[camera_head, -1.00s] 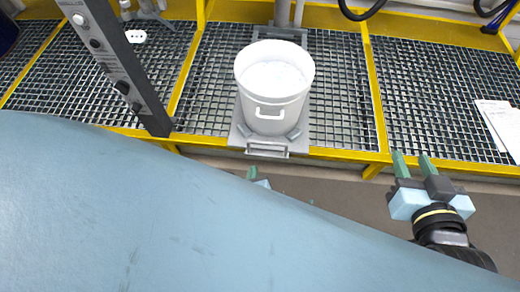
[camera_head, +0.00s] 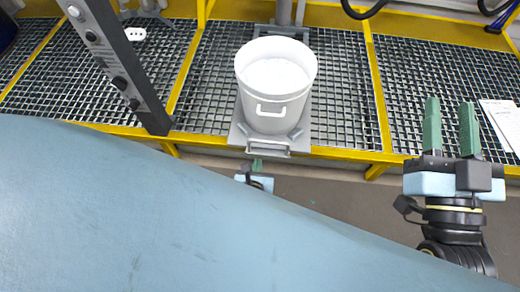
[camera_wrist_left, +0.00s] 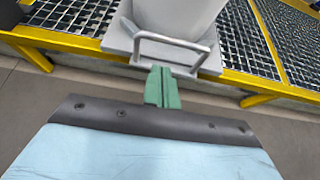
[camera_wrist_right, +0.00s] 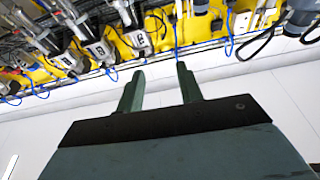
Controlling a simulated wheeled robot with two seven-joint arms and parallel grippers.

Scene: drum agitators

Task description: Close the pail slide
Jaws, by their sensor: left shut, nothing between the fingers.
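The pail slide (camera_head: 240,136) is a grey plate on the grating's front edge, with a bar handle (camera_head: 268,149) at its near end. A white pail (camera_head: 274,112) stands upright on it, with pale contents inside. My left gripper (camera_head: 257,164) is shut and empty, just in front of the handle; my blue arm hides most of it. In the left wrist view its closed green fingertips (camera_wrist_left: 162,80) are close below the slide handle (camera_wrist_left: 170,40); I cannot tell whether they touch. My right gripper (camera_head: 450,128) is open and empty, right of the slide, fingers pointing away.
A yellow frame (camera_head: 340,154) edges the grating. A grey control post (camera_head: 120,68) with knobs stands left of the pail. White papers (camera_head: 502,122) lie on the grating at right. In the right wrist view, cables and yellow equipment (camera_wrist_right: 120,45) line a white wall.

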